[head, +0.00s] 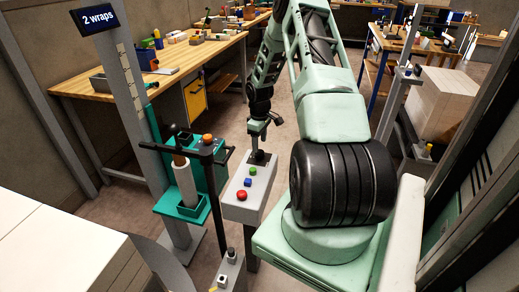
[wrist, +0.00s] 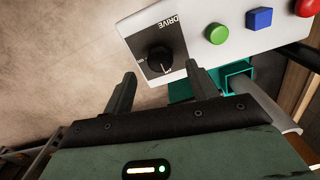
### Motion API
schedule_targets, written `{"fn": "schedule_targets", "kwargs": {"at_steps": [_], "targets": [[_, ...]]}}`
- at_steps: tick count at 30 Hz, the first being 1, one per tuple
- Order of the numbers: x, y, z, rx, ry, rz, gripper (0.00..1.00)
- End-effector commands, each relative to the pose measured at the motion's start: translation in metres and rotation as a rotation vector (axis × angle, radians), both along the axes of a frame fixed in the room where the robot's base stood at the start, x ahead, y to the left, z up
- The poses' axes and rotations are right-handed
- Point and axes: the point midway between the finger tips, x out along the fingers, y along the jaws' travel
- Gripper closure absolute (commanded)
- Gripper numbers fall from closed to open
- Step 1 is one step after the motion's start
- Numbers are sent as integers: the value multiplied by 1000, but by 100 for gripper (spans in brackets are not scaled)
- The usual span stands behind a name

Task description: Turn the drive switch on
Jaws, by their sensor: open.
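The drive switch (wrist: 159,60) is a black round knob on a dark plate marked DRIVE, at the end of a grey control box (wrist: 190,22). A small pale mark shows at the knob's lower right edge in the wrist view. My gripper (wrist: 161,76) is open and empty, its two fingertips apart and just short of the knob in that view, one toward each side. I cannot tell whether they touch it. In the head view my gripper (head: 260,128) hangs over the far end of the control box (head: 236,208), and the switch is partly hidden there.
The box also carries a green button (head: 253,171), a blue button (head: 247,182) and a red button (head: 242,195). A teal holder (head: 188,208) with a white roll stands left of it. A wooden workbench (head: 120,84) stands behind; bare floor lies between.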

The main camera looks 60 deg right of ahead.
Motion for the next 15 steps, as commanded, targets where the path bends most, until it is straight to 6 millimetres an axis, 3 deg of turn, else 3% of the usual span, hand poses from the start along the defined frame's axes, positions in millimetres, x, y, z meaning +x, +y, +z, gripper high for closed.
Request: {"fn": "schedule_targets", "kwargs": {"at_steps": [7, 15], "targets": [[0, 1, -34, 1, 0, 0, 42], [0, 0, -43, -1, 0, 1, 42]]}}
